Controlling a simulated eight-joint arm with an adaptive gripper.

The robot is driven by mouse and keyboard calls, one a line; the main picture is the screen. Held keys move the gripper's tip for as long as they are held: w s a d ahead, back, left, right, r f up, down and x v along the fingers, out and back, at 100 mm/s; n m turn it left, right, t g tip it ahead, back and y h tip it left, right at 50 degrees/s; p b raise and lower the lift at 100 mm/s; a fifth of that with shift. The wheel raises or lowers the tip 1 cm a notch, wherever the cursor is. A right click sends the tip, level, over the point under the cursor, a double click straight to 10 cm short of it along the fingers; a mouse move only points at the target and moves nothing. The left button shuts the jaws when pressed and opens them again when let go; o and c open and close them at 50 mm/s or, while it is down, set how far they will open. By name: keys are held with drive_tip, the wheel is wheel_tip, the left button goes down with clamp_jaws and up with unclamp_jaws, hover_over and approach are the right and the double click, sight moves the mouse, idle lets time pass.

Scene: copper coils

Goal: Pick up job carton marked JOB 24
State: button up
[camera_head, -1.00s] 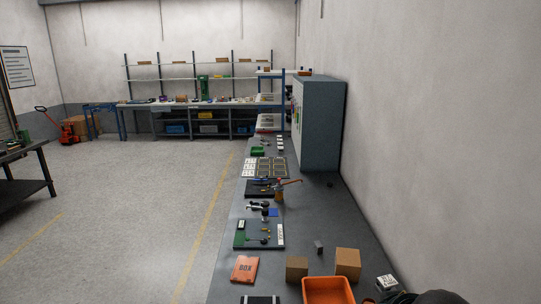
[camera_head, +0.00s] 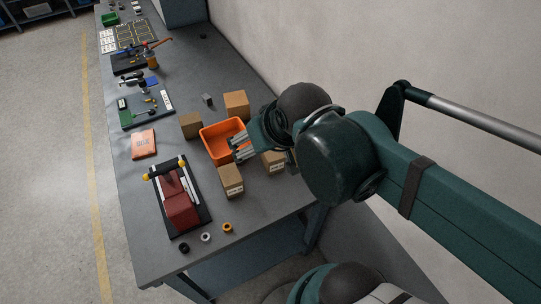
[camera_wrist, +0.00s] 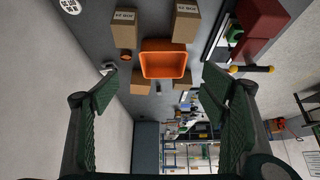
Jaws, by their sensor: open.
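My gripper (camera_head: 241,148) is open and empty above the table, beside an orange bin; in the wrist view its two green fingers (camera_wrist: 160,97) are spread wide. A brown carton with a white label (camera_head: 231,181) stands in front of the bin. A second labelled carton (camera_head: 275,164) is partly hidden behind my gripper. Both labelled cartons show at the top of the wrist view, left (camera_wrist: 124,30) and right (camera_wrist: 186,24). Their print is too small to read surely, so I cannot tell which is JOB 24. Two more cartons (camera_head: 190,126) (camera_head: 236,104) stand behind the bin, with no label visible.
The orange bin (camera_head: 206,133) stands among the cartons. A red device on a black base (camera_head: 178,204), an orange box (camera_head: 143,143) and small spools (camera_head: 227,228) lie nearby on the grey table (camera_head: 150,255). The wall (camera_head: 330,50) runs along the right side.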

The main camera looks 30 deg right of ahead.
drive_tip(key=shift+w+m, duration=0.9)
drive_tip(key=shift+w, duration=0.1)
drive_tip(key=m+g+h+p, duration=0.2)
drive_tip(key=m+g+h, duration=0.35)
drive_tip(key=m, duration=0.95)
approach(271, 152)
drive_tip(key=w+d+g+y, duration=0.1)
drive_tip(key=w+d+y, duration=0.1)
drive_tip(key=shift+f+m+g+h+p, duration=0.3)
drive_tip(key=shift+f+m+g+h, duration=0.2)
drive_tip(key=shift+f+m, duration=0.7)
drive_tip(key=shift+f, duration=0.3)
drive_tip(key=shift+x, duration=1.15)
drive_tip(key=shift+d+f, duration=0.1)
drive_tip(key=shift+s+b+x, duration=0.2)
drive_tip(key=shift+b+x, duration=0.25)
drive_tip(key=shift+x, duration=2)
